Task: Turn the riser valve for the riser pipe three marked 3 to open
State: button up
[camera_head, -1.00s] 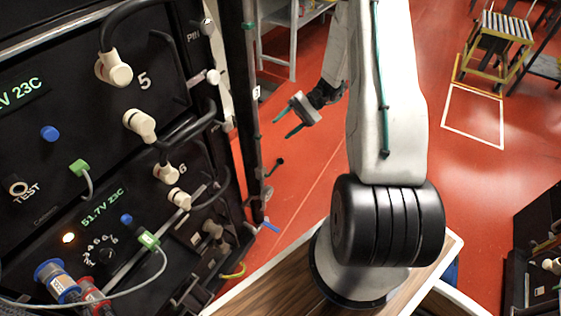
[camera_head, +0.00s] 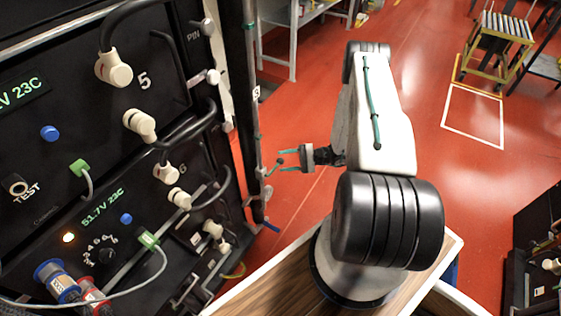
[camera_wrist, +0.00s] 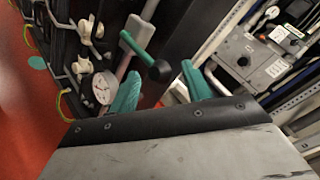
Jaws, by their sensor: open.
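The riser valve lever (camera_head: 279,163) sticks out from the pipe towards my gripper.
A round gauge (camera_wrist: 104,87) shows beside one finger. The battery rack (camera_head: 80,150), with cables and plugs, fills the left. A blue-ended handle (camera_head: 270,227) is lower on the pipe. Red floor (camera_head: 300,110) is open behind my arm; a yellow step stool (camera_head: 500,35) stands far right.

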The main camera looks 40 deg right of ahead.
jog(key=shift+x, duration=1.15)
jog(key=shift+c, duration=0.3)
grip_shut()
jog(key=shift+r, duration=0.15)
